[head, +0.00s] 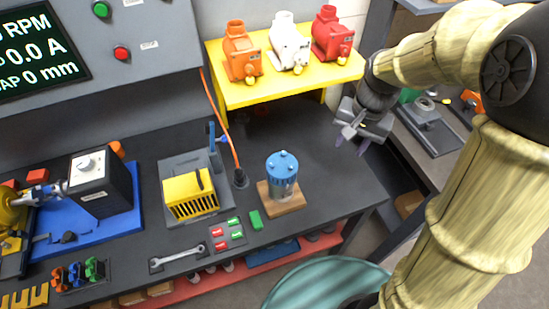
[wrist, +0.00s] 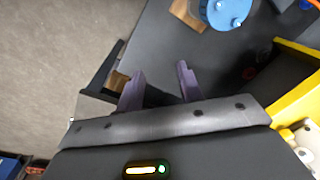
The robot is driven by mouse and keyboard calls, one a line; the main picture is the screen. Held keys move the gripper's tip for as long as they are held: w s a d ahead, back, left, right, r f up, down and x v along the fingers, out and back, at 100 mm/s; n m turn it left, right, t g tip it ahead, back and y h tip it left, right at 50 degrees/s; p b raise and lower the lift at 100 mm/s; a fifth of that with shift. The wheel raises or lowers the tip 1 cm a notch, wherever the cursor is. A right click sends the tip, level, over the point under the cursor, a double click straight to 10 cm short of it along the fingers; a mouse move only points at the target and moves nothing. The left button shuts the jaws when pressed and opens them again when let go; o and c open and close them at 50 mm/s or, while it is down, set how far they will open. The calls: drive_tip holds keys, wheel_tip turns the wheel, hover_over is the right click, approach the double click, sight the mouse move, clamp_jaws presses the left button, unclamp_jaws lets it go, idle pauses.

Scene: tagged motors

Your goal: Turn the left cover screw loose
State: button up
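A motor with a blue cover (head: 283,163) stands upright on a wooden block (head: 288,204) on the dark bench. Small blue screw heads stick up from the cover, with the left one (head: 270,164) at its left edge. The cover (wrist: 222,12) is cut off at the top of the wrist view, beside part of the wooden block (wrist: 183,10). My gripper (head: 351,146) is in the air right of the motor, apart from it. Its purple fingers (wrist: 160,74) are spread with nothing between them.
A yellow shelf (head: 270,91) with orange, white and red motors stands behind. Left of the blue-covered motor are a yellow caged unit (head: 190,195), red and green tags (head: 218,232), a green block (head: 256,220) and a wrench (head: 178,257). An orange cable (head: 222,125) hangs down to the bench.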

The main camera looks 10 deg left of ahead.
drive_tip(key=w+a+r+m+g+b, duration=0.1)
drive_tip(key=w+a+r+g, duration=0.1)
drive_tip(key=a, duration=0.5)
drive_tip(key=w+a+r+m+g+y, duration=0.1)
drive_tip(key=w+a+r+m+g, duration=0.1)
drive_tip(key=a, duration=0.5)
drive_tip(key=shift+w+a+r+m+b, duration=0.35)
drive_tip(key=shift+w+r, duration=0.3)
drive_tip(key=shift+w, duration=0.15)
drive_tip(key=shift+f, duration=0.1)
